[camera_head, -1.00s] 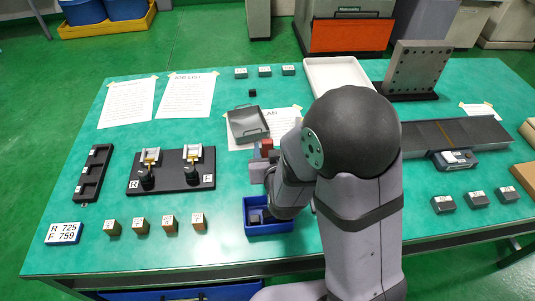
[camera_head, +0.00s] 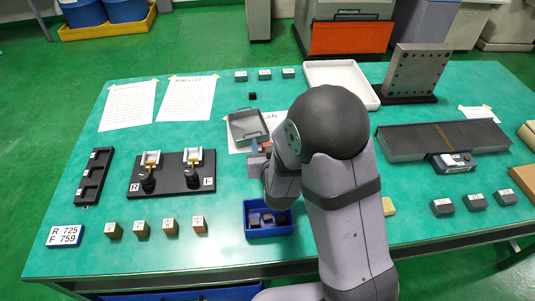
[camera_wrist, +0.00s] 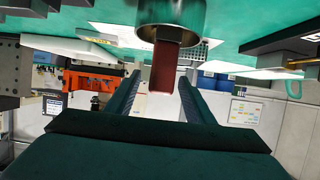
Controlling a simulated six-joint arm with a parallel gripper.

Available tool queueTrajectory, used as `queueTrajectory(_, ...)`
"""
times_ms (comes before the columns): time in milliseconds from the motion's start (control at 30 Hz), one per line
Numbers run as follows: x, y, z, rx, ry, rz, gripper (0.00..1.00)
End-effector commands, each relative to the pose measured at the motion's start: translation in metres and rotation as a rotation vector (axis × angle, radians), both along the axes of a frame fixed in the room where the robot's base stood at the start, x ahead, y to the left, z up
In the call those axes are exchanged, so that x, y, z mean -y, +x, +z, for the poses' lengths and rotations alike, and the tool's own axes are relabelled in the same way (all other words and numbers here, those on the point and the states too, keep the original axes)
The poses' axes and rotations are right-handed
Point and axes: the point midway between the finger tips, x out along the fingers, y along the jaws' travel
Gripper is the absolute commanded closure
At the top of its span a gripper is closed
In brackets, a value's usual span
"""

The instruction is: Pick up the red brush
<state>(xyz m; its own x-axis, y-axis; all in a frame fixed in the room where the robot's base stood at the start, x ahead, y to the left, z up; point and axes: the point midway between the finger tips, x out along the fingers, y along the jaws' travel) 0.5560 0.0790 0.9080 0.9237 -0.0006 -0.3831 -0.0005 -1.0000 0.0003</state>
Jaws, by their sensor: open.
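In the wrist view, which looks upside down with the table at the top, a red-brown bar (camera_wrist: 165,66), apparently the red brush's handle, sticks out of a round metal cup (camera_wrist: 171,18). My gripper (camera_wrist: 159,80) is open, with its two dark fingers reaching toward the bar. The bar appears between the fingertips in the picture, but I cannot tell how far beyond them it is. Nothing is held.
In the head view, a blue bin (camera_head: 270,233) with dark blocks stands at the table's front. A grey metal tray (camera_head: 247,127) lies behind my wrist. A black fixture board (camera_head: 170,187) is to the left. A white tray (camera_head: 341,75) and upright perforated plate (camera_head: 418,68) stand at the back.

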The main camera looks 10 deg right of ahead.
Motion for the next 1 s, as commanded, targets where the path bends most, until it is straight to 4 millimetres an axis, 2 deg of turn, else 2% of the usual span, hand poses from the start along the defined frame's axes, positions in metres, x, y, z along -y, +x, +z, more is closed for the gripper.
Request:
queueTrajectory(300,-0.001,0.027,-0.01,0.0,0.0,-0.001,0.52)
queueTrajectory(600,-0.001,0.029,-0.012,0.0,0.0,0.0,0.52)
queueTrajectory(800,-0.001,0.029,-0.011,0.0,0.0,0.0,0.96)
queueTrajectory(1000,-0.001,0.029,-0.011,0.001,0.0,0.0,0.96)
